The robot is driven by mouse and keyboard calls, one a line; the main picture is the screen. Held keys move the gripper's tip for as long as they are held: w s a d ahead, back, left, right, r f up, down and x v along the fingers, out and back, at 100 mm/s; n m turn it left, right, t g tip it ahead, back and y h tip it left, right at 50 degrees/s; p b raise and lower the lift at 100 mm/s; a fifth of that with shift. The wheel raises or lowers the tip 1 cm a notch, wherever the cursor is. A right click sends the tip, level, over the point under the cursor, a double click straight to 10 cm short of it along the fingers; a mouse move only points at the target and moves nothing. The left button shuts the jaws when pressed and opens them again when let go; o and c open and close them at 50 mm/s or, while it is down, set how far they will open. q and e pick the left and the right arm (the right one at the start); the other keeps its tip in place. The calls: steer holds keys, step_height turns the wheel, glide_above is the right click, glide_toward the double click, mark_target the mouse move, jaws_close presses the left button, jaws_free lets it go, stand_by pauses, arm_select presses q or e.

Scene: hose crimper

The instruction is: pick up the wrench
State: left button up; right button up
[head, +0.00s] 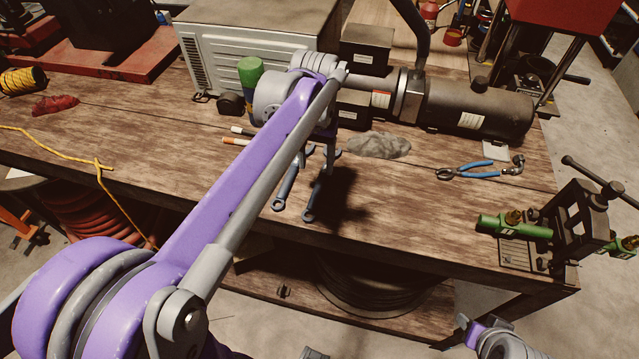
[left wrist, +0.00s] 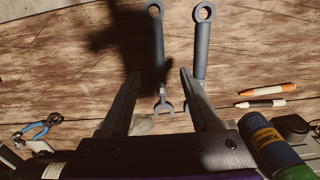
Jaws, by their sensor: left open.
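Two grey-blue wrenches lie side by side on the wooden workbench. In the head view the left wrench (head: 286,186) and the right wrench (head: 314,198) are partly hidden by my left arm and gripper. My left gripper (head: 321,160) points down above them. In the left wrist view its two fingers (left wrist: 160,76) are apart and empty. One wrench (left wrist: 157,50) lies in line with the gap between them, its open jaw end showing between the fingers. The other wrench (left wrist: 203,45) lies beside it, partly behind the right finger. Contact cannot be made out.
Two markers (head: 239,141) and a green-topped cylinder (head: 249,74) are left of the wrenches. A grey rag (head: 378,145) and blue-handled pliers (head: 462,171) lie to the right. A black cylindrical machine (head: 470,106) stands behind. The bench front is clear.

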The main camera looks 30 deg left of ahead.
mark_target(318, 188)
arm_select(q)
steer(key=f, duration=0.3)
steer(key=shift+s+d+f, duration=0.15)
steer(key=shift+s+f, duration=0.05)
steer(key=shift+f, duration=0.1)
steer(key=shift+w+f, duration=0.2)
steer(key=shift+f, duration=1.15)
steer(key=shift+w+f, duration=0.15)
steer(key=shift+f, duration=1.2)
jaws_close()
